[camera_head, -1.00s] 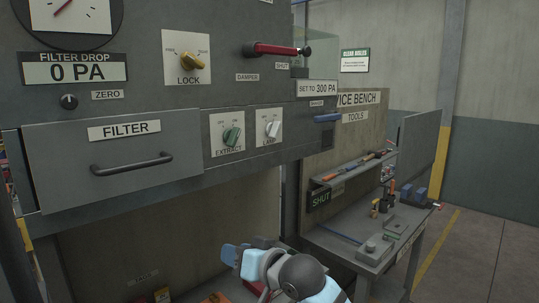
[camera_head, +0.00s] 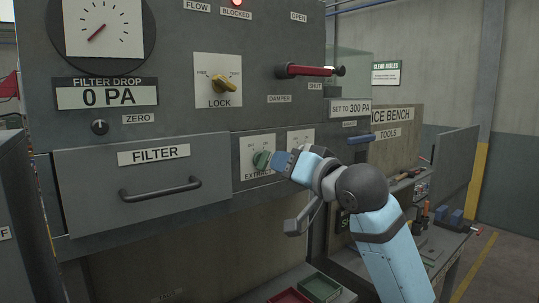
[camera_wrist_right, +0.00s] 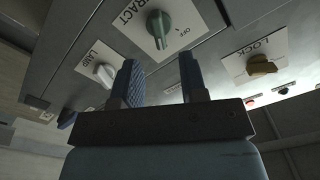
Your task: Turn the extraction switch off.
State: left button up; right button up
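The extraction switch is a green knob (camera_head: 261,160) on a white plate labelled EXTRACT, right of the filter drawer. In the right wrist view the green knob (camera_wrist_right: 158,26) lies ahead, between the lines of the two fingers, with OFF printed beside it. My right gripper (camera_head: 278,160) is at the knob's right side in the head view. In the wrist view its fingers (camera_wrist_right: 159,72) are apart with nothing between them, and the tips appear short of the knob. Contact cannot be told for certain. My left gripper is not in view.
The lamp switch (camera_wrist_right: 104,75) is beside the extract switch, partly behind my right gripper in the head view. The yellow lock knob (camera_head: 226,86), red damper handle (camera_head: 305,71) and filter drawer handle (camera_head: 160,190) stick out nearby. A bench with tools stands at the right.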

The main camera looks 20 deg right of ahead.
aim_at(268, 160)
jog(key=p+x, duration=0.1)
jog(key=x, duration=0.5)
jog(key=shift+w, duration=0.2)
jog(key=shift+c, duration=0.2)
grip_shut()
